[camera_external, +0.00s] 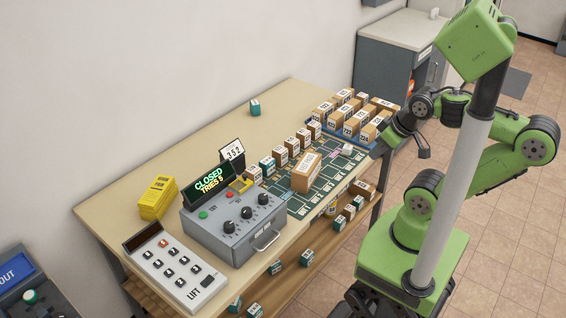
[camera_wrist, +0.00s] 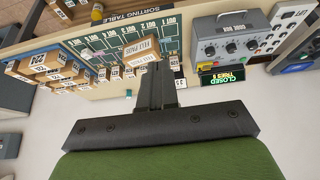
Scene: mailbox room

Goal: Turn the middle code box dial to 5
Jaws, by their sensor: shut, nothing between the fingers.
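The grey code box (camera_external: 232,238) sits near the front of the table, with three black dials in a slanting row on its top. The middle dial (camera_external: 246,213) is between the other two; its setting is too small to read. The box's display (camera_external: 208,184) reads CLOSED, TRIES 5. The code box also shows upside down in the wrist view (camera_wrist: 236,28), at upper right. My gripper (camera_wrist: 161,68) is shut and empty. In the external view it is at the table's right end, well apart from the dials.
A card reading 352 (camera_external: 232,151) stands behind the box. A LIFT keypad (camera_external: 177,272) and yellow stack (camera_external: 157,198) lie to its left. Small boxes, a larger parcel (camera_external: 306,173) and a blue tray (camera_external: 345,137) of cartons stand between my gripper and the code box or nearby.

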